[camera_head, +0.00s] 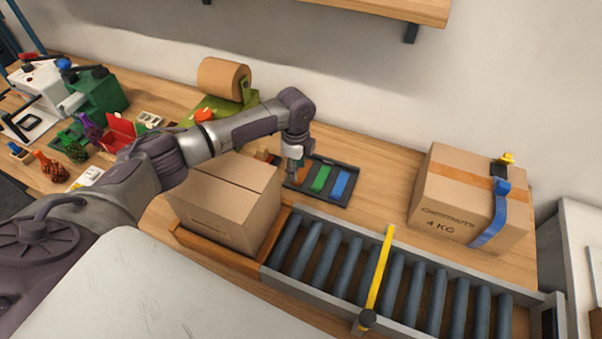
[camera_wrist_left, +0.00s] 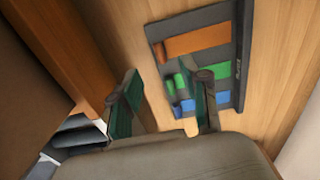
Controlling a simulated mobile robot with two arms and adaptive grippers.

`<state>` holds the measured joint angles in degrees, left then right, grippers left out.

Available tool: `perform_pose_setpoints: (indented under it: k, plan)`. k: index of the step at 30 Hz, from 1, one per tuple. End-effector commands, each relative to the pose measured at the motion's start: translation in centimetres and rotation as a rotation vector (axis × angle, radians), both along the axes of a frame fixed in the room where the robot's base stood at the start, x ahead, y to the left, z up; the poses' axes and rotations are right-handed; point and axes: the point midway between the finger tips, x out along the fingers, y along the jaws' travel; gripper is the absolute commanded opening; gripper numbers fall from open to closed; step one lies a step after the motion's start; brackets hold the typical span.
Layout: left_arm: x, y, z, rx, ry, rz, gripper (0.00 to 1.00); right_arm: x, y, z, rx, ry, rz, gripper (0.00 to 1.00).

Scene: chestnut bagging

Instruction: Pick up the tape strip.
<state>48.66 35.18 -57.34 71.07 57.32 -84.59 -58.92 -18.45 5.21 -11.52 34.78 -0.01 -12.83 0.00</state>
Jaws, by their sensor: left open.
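A dark tray (camera_head: 349,167) lies on the table behind the roller conveyor. It holds an orange tape strip (camera_head: 303,173), a green tape strip (camera_head: 320,179) and a blue tape strip (camera_head: 339,184). In the left wrist view, the orange strip (camera_wrist_left: 197,41), the green strip (camera_wrist_left: 222,73) and the blue strip (camera_wrist_left: 222,97) lie side by side on the tray (camera_wrist_left: 155,32). My left gripper (camera_head: 294,181) is at the tray's left end, near the orange strip. Its fingers (camera_wrist_left: 165,103) are apart, with nothing between them; one finger overlaps the green and blue strips in view. My right gripper is not in view.
The roller conveyor (camera_head: 400,285) with a yellow bar (camera_head: 380,270) runs in front. A taped chestnut carton (camera_head: 450,205) stands right. A brown paper roll (camera_head: 223,79) is behind my arm.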

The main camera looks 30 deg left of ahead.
Motion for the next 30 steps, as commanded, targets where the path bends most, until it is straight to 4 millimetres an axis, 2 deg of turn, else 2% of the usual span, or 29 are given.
perform_pose_setpoints:
  k: [5, 9, 15, 23, 25, 30]
  plan:
    - [-0.1, 0.0, -1.1, 0.001, 0.002, 0.0, 0.46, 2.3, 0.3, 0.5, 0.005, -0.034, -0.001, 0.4]
    - [0.0, 0.2, -2.9, 0.001, 0.003, 0.002, 0.46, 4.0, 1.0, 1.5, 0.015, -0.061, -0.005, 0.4]
    - [0.0, 0.3, -5.5, 0.0, 0.001, 0.001, 0.46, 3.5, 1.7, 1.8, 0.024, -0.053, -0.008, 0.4]
    - [0.0, 0.3, -6.0, 0.001, 0.0, 0.0, 0.46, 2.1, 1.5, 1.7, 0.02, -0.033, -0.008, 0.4]
    - [0.0, 0.3, -6.0, 0.001, 0.0, 0.0, 0.39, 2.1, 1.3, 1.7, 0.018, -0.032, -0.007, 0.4]
    - [0.1, 0.3, -6.0, 0.001, 0.0, 0.0, 0.11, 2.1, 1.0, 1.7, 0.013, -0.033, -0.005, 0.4]
